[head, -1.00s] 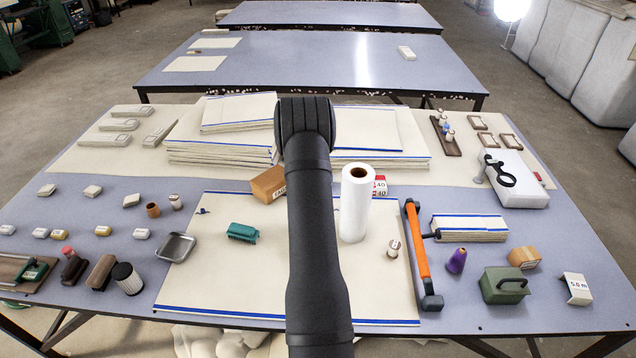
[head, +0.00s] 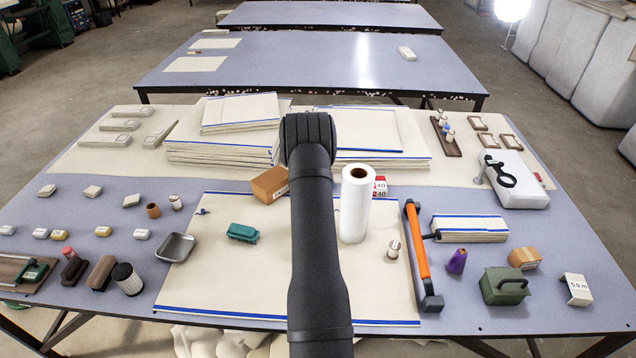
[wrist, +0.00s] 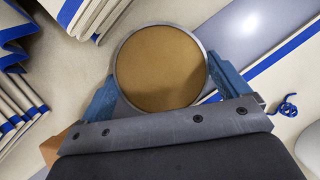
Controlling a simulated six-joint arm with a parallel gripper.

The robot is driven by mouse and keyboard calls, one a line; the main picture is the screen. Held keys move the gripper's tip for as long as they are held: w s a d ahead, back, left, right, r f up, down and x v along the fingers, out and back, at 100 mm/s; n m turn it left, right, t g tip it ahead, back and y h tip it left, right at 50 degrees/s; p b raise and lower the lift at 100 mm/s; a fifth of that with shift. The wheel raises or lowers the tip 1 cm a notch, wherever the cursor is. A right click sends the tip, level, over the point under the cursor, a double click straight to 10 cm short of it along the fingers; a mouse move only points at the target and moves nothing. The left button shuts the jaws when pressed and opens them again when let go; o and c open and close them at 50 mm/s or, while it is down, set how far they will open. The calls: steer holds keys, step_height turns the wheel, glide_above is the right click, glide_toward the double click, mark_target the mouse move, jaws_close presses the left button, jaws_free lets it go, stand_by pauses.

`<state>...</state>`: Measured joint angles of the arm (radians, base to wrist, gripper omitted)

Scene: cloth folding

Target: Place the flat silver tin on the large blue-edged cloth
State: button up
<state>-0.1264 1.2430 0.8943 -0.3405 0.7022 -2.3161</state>
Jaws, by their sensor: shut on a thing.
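In the wrist view a flat round tin (wrist: 160,68) with a silver rim and a tan-brown face sits between the blue fingers of my gripper (wrist: 160,82). The gripper is shut on it by its sides. In the head view my dark arm hides the gripper and the tin. The large blue-edged cloth (head: 250,285) lies flat at the front middle of the table, with my arm across it. I cannot tell the tin's height above what lies below.
On the cloth are a teal brush (head: 242,232), a white roll (head: 354,205), a small spool (head: 393,249) and a blue thread (head: 203,211). A cardboard box (head: 269,184) and folded cloth stacks (head: 222,155) stand behind. An orange-handled tool (head: 418,250) lies along the right edge. The cloth's front left is clear.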

steer(key=shift+r, duration=0.15)
steer(key=r, duration=0.4)
steer(key=shift+s+d+r, duration=0.1)
steer(key=shift+d+r, duration=0.15)
steer(key=shift+d, duration=0.05)
steer(key=s+d+r, duration=0.5)
steer(key=d+r, duration=0.1)
steer(key=d, duration=0.3)
steer(key=s+a+r, duration=0.1)
steer(key=s+a, duration=1.3)
steer(key=s, duration=0.1)
steer(key=s+a, duration=0.3)
steer(key=s, duration=0.7)
steer(key=s+a, duration=0.4)
steer(key=s, duration=0.6)
glide_above(233, 276)
steer(key=s, duration=0.1)
steer(key=f, duration=0.7)
steer(key=shift+s+a+f, duration=0.1)
steer(key=shift+s+a, duration=0.1)
steer(key=shift+a, duration=0.05)
steer(key=shift+f, duration=1.9)
steer(key=shift+f, duration=0.15)
